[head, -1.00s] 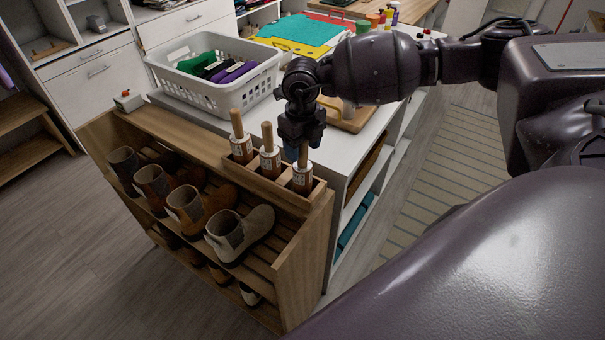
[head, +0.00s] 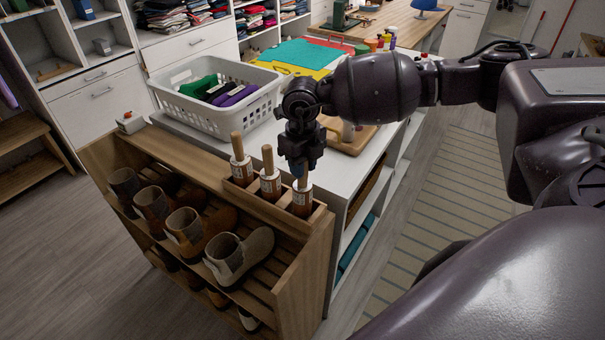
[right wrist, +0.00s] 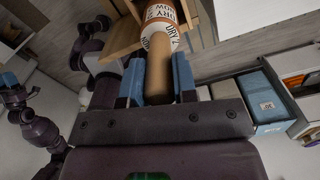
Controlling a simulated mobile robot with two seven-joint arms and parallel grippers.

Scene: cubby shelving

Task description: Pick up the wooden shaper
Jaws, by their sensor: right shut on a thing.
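Three wooden shapers with pale round handles and white-labelled brown bodies stand in a narrow wooden box on top of the shoe rack. My right gripper (head: 302,174) points down over the rightmost shaper (head: 302,200) and is shut on its handle. In the right wrist view the blue fingers (right wrist: 157,80) flank the handle (right wrist: 160,68), with the printed label beyond. The shaper's lower end is hidden in the box. The middle shaper (head: 270,184) and left shaper (head: 240,168) stand free beside it. My left gripper (right wrist: 10,82) shows only small at the right wrist view's left edge.
The wooden rack (head: 312,262) holds several boots. A white basket (head: 195,112) of folded cloth, a wooden board (head: 352,143) and coloured mats (head: 305,52) lie on the white counter (head: 330,170) behind. Floor (head: 60,250) is clear at left.

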